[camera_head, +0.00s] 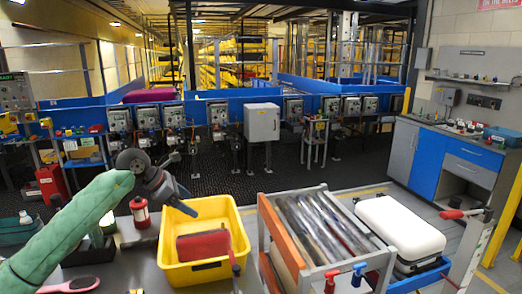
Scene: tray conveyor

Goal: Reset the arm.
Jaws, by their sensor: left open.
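My left arm comes in from the left in a green sleeve. Its dark gripper (183,201) is open and empty, above the left rim of the yellow bin (243,248). A dark red item (203,245) lies in the bin, below and apart from the gripper. My right gripper does not show in the head view.
A pink-headed brush (82,284) lies at the lower left.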

